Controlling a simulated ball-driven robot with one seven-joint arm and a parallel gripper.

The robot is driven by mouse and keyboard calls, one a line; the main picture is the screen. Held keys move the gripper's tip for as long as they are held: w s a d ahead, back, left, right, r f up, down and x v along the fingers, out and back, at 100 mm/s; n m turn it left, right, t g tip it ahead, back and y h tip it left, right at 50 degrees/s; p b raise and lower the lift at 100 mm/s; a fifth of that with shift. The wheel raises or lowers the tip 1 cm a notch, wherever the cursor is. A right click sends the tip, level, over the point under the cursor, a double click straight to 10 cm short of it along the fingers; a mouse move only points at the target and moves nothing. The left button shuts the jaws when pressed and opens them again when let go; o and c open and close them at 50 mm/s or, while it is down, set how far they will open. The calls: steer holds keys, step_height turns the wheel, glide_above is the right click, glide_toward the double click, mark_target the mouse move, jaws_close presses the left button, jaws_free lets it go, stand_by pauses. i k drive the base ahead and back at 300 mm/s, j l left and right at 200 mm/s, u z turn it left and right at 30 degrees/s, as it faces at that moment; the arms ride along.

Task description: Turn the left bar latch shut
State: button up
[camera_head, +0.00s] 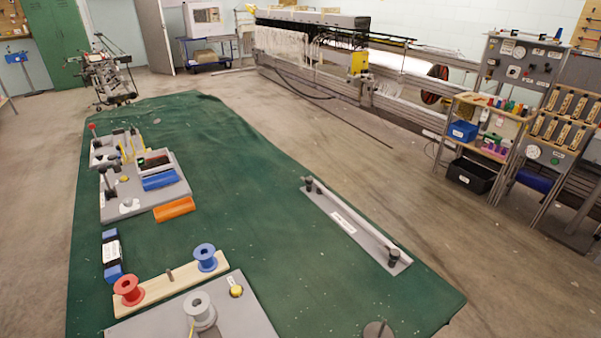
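A long grey bar base (356,224) with a pale bar along it and a white label lies at the right of the green mat. A small dark latch (309,184) stands at its left, far end. A second dark latch (393,257) stands at its right, near end. Both are too small for me to tell whether they are turned open or shut. My gripper is not in view, and nothing touches either latch.
The green mat (255,205) is clear between the bar base and the left side. There, a grey fixture (115,208), blue block (160,180), orange block (174,208) and wooden strip (170,287) with red (128,290) and blue (206,257) spools sit. A grey spool (199,310) is in front.

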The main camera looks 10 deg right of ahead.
mark_target(309, 180)
steer(key=l+u, duration=0.1)
steer(key=l, duration=1.8)
steer(key=k+l+u, duration=0.15)
steer(key=l, duration=0.75)
steer(key=i+l, duration=0.15)
steer(key=l, duration=0.3)
steer(key=i+l+u, duration=0.1)
steer(key=l, duration=0.35)
steer(key=i+l+u, duration=0.1)
steer(key=l, duration=0.35)
steer(key=i+l, duration=0.15)
steer(key=l, duration=0.3)
steer(key=i+l+u, duration=0.1)
steer(key=l, duration=0.35)
steer(key=i+l+u, duration=0.25)
steer(key=i+l, duration=0.55)
steer(key=i, duration=0.1)
